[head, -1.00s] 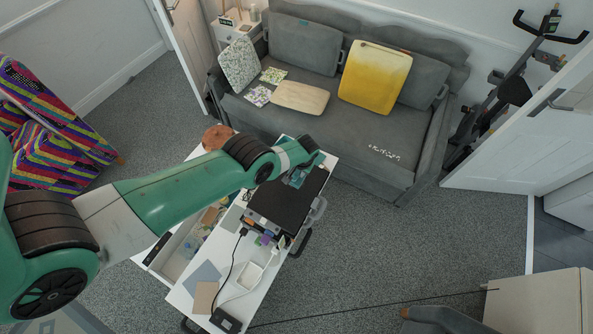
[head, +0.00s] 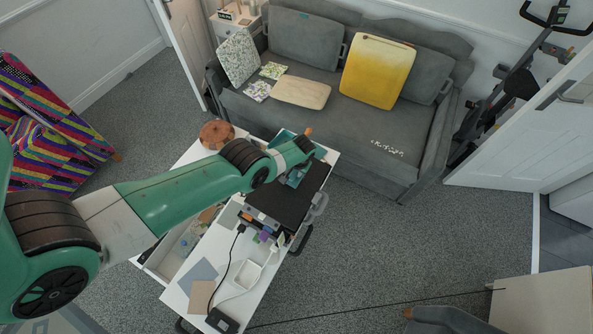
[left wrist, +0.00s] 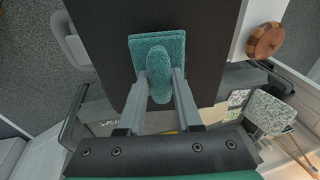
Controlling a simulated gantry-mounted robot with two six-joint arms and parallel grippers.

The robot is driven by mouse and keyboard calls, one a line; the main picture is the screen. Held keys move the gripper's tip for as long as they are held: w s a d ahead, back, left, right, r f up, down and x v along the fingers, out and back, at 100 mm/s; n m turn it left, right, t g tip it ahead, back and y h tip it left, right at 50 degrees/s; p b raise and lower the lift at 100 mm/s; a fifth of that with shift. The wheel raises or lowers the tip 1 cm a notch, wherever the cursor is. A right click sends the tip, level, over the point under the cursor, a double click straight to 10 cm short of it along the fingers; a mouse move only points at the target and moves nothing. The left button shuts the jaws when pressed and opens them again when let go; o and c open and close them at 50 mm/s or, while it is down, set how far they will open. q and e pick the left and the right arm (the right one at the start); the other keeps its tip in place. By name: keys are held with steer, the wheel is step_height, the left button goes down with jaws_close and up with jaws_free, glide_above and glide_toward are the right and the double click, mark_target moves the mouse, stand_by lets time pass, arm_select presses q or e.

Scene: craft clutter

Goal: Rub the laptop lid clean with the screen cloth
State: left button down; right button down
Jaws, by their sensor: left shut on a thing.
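The screen cloth (left wrist: 172,43) is a teal textured pad with a raised rounded grip. My left gripper (left wrist: 160,84) is shut on that grip, one finger on each side. The pad lies over the black laptop lid (left wrist: 102,35), apparently flat on it; its underside is hidden. In the head view the dark lid (head: 283,203) lies toward the far end of the white table, and my left gripper (head: 297,176) is over its far part, partly hidden by my wrist. My right gripper is not in view.
A round wooden piece (head: 217,133) sits at the table's far left. An open drawer (head: 170,258) with clutter runs along the left. A white tray (head: 248,274), cables and a black box (head: 222,320) occupy the near end. A grey sofa (head: 330,130) stands behind.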

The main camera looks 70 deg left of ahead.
arm_select(q)
steer(key=shift+b+x, duration=0.9)
steer(key=shift+x, duration=0.2)
stand_by(0.6)
steer(key=shift+s, duration=0.1)
steer(key=shift+f+b, duration=0.2)
steer(key=shift+b, duration=0.25)
steer(key=shift+w+a+b, duration=0.5)
steer(key=shift+w+b, duration=0.25)
steer(key=shift+b, duration=0.45)
steer(key=shift+w+a+r+b, duration=0.15)
steer(key=shift+w+b, duration=0.1)
steer(key=shift+b, duration=0.2)
steer(key=shift+r, duration=0.15)
